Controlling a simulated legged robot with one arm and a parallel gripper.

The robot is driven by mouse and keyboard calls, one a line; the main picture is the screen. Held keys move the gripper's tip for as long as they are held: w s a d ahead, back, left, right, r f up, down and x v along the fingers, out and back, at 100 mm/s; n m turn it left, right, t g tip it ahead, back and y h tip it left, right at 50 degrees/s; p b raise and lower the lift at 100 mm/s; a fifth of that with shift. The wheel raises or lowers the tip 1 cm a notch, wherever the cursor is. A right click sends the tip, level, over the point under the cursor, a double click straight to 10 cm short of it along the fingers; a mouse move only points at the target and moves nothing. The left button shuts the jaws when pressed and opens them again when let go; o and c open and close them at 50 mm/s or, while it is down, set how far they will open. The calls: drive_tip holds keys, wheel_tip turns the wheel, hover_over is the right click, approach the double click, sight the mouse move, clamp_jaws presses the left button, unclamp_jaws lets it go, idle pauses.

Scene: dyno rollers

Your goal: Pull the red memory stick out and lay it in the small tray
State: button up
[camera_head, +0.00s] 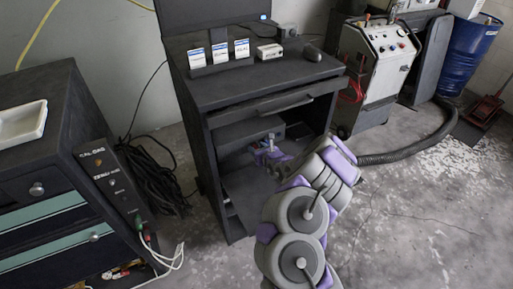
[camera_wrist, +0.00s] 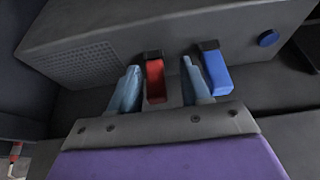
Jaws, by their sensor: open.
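The red memory stick (camera_wrist: 155,80) is plugged by its dark end into the front of a grey computer box (camera_wrist: 110,45). My gripper (camera_wrist: 161,67) is open, with one pale blue finger on each side of the red stick. A small gap shows between the stick and each finger. In the head view my gripper (camera_head: 264,154) reaches into the cabinet at the box, and the red stick cannot be made out there. A small white tray (camera_head: 22,138) lies on top of the dark drawer unit at the left and looks empty.
A blue stick (camera_wrist: 216,76) is plugged in just right of my right finger, close to it. A round blue button (camera_wrist: 267,38) is further right. Cables (camera_head: 155,180) hang between the cabinet and the drawer unit (camera_head: 60,85).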

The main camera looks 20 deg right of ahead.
drive_tip(key=shift+a, duration=0.15)
clamp_jaws()
idle(0.4)
drive_tip(key=shift+s, duration=0.15)
drive_tip(key=shift+s+d+p, duration=0.2)
drive_tip(key=shift+s+p, duration=0.45)
drive_tip(key=shift+p, duration=0.4)
drive_tip(key=shift+s+a+p, duration=0.1)
drive_tip(key=shift+s+p, duration=0.4)
drive_tip(key=shift+p, duration=0.1)
drive_tip(key=shift+s, duration=0.1)
drive_tip(key=shift+s+p, duration=1.05)
drive_tip(key=shift+p, duration=0.55)
drive_tip(key=shift+s+p, duration=0.35)
drive_tip(key=shift+p, duration=0.1)
